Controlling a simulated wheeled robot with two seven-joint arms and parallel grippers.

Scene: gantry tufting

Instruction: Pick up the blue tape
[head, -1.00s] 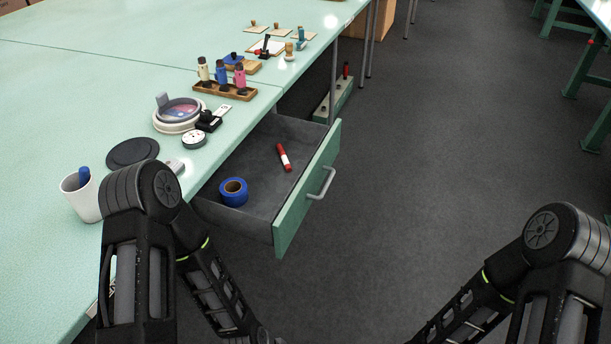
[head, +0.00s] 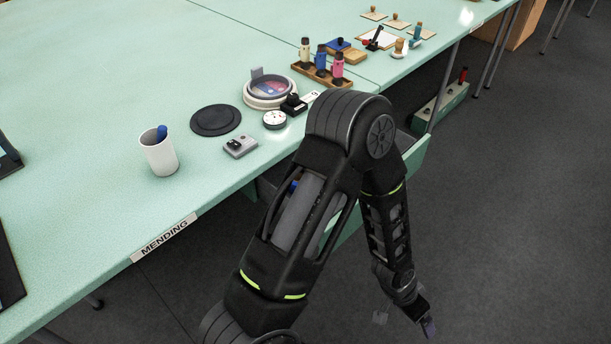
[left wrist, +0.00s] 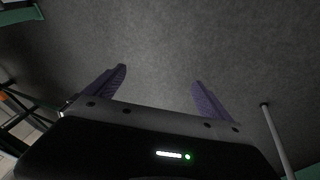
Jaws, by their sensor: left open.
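The drawer (head: 418,163) under the table is mostly hidden behind my left arm in the head view. A small blue patch, seemingly the blue tape (head: 294,186), shows through a gap in the arm; the rest of the tape is hidden. My left gripper (head: 428,328) hangs low at the bottom right of the arm, over the floor and apart from the drawer. In the left wrist view the left gripper (left wrist: 160,83) is open and empty, with two purple fingers spread against the grey floor. The tape does not show in that view. My right gripper is not in view.
A grey box (head: 240,147) sits near the edge. The floor at right is open.

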